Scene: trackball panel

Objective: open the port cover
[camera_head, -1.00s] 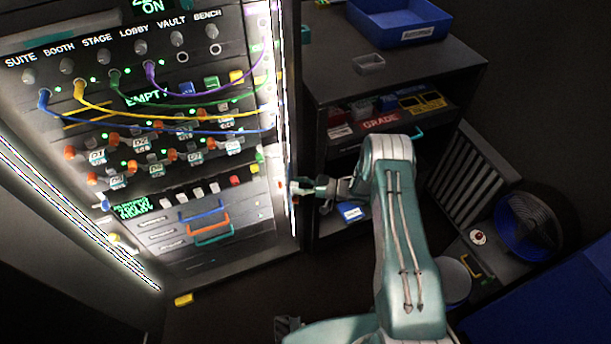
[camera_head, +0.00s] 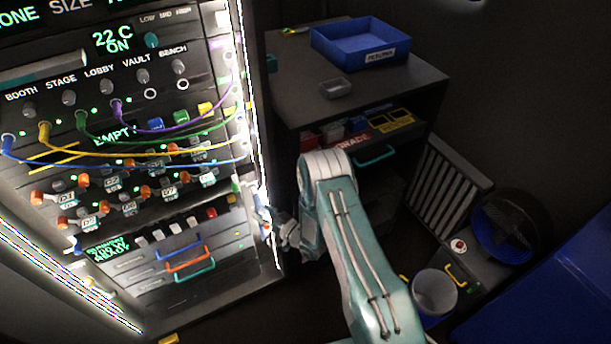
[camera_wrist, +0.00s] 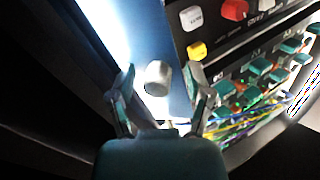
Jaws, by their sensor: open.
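A blue plate (camera_wrist: 150,40) with a pale grey round knob (camera_wrist: 158,77) shows in the wrist view; it looks like the port cover, though I cannot read a label on it. In the head view a small blue part (camera_head: 260,204) shows at the right edge of the rack, beside my fingers. My gripper (camera_wrist: 160,73) is open, with one finger on each side of the knob. I cannot tell whether the fingers touch it. In the head view my gripper (camera_head: 270,226) is at the rack's lower right edge, partly hidden by its own wrist.
The rack front (camera_head: 120,190) carries knobs, coloured cables and switches left of my gripper. A dark shelf unit (camera_head: 285,95) with a blue tray (camera_head: 360,45) stands to the right.

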